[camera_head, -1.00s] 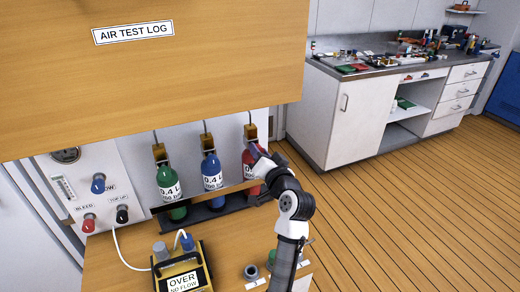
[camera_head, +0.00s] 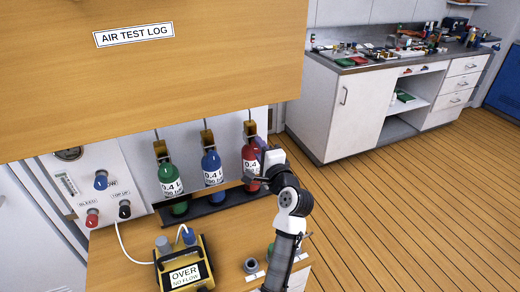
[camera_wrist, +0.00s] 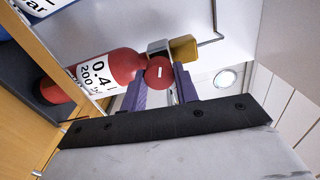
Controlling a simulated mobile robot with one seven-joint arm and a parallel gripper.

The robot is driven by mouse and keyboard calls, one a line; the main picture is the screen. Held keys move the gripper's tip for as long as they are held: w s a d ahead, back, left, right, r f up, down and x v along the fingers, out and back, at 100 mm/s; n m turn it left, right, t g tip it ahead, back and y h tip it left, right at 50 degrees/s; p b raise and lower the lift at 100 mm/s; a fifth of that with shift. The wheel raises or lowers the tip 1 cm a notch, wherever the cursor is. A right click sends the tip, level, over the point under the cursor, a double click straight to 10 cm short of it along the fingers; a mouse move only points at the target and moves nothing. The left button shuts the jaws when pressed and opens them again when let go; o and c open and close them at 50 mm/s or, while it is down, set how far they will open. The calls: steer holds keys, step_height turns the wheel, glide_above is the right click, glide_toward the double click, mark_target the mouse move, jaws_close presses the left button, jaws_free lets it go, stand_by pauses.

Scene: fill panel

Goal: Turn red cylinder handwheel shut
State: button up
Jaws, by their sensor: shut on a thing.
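The red cylinder (camera_head: 250,163) stands upright at the right end of the row in the head view, partly hidden by my arm. In the wrist view the red cylinder (camera_wrist: 95,78) lies across the picture with its "0.4 L 200" label showing. Its red round handwheel (camera_wrist: 159,72) sits at its neck beside a brass block (camera_wrist: 184,48). My gripper (camera_wrist: 160,88) has its purple fingers on either side of the handwheel and is shut on it. In the head view my gripper (camera_head: 262,152) is at the cylinder's upper right; the handwheel is hidden there.
A blue cylinder (camera_head: 212,168) and a green cylinder (camera_head: 169,180) stand to the left on a black rack (camera_head: 218,201). A yellow "OVER NO FLOW" meter (camera_head: 204,252) stands on the wooden bench. A panel with knobs (camera_head: 90,165) is at left. A wooden "AIR TEST LOG" board (camera_head: 200,85) hangs above.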

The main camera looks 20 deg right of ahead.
steer(key=m, duration=1.3)
steer(key=shift+a+f, duration=0.1)
steer(key=shift+f, duration=0.1)
steer(key=shift+m, duration=0.4)
steer(key=o, duration=1)
steer(key=s+b, duration=0.2)
steer(key=s, duration=0.5)
steer(key=s+b, duration=0.2)
steer(key=s, duration=0.4)
steer(key=shift+s+d, duration=0.2)
steer(key=shift+s, duration=0.2)
